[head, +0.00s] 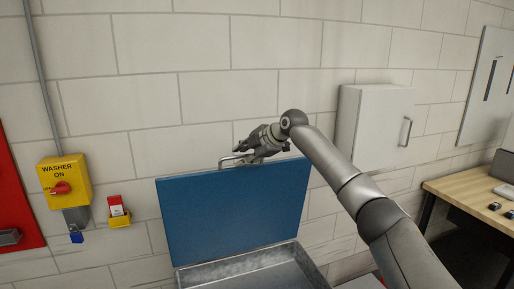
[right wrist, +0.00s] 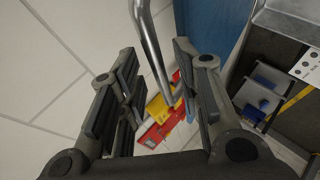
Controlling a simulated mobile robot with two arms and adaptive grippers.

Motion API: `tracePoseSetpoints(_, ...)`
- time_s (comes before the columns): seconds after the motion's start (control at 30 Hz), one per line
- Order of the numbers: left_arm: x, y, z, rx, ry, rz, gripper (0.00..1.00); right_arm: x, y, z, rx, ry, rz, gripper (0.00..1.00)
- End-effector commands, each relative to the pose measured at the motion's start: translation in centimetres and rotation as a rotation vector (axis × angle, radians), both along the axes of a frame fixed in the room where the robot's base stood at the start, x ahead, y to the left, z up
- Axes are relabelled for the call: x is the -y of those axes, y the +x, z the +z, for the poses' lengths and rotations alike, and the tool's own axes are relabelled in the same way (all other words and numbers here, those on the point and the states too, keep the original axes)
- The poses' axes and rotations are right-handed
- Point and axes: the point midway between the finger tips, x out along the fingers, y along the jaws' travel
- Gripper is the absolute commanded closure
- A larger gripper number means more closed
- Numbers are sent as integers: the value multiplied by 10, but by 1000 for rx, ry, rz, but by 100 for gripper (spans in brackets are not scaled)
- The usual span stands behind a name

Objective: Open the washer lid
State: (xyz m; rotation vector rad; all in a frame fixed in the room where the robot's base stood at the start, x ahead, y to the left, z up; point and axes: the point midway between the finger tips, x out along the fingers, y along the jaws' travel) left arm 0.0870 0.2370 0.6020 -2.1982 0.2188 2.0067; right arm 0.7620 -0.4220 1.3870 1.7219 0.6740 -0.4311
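The blue washer lid (head: 235,208) stands raised, nearly upright, against the wall behind the grey metal washer basin (head: 250,270). Its metal handle (head: 228,161) is at the lid's top edge. My right gripper (head: 243,150) is at the handle, its arm reaching in from the right. In the right wrist view, the handle bar (right wrist: 151,45) runs between the two fingers of the right gripper (right wrist: 155,62), with gaps beside it, so the fingers are open. The lid's blue edge (right wrist: 205,25) is just right of the fingers. My left gripper is not in view.
A yellow washer switch box (head: 64,182) and a small red-and-yellow holder (head: 118,212) are on the wall at left. A white cabinet (head: 375,125) hangs right of the lid. A wooden table (head: 465,190) stands at far right.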

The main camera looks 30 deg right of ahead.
Motion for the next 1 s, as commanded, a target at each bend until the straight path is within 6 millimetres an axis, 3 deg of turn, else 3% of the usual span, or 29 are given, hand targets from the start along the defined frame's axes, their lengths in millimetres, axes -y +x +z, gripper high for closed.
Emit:
tracePoseSetpoints(0.3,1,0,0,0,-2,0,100,14,-49,39,2,-3,-2,68)
tracePoseSetpoints(0.5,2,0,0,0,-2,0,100,19,-71,56,0,-1,-1,68)
tracePoseSetpoints(1.0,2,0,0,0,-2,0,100,21,-78,62,0,0,0,68)
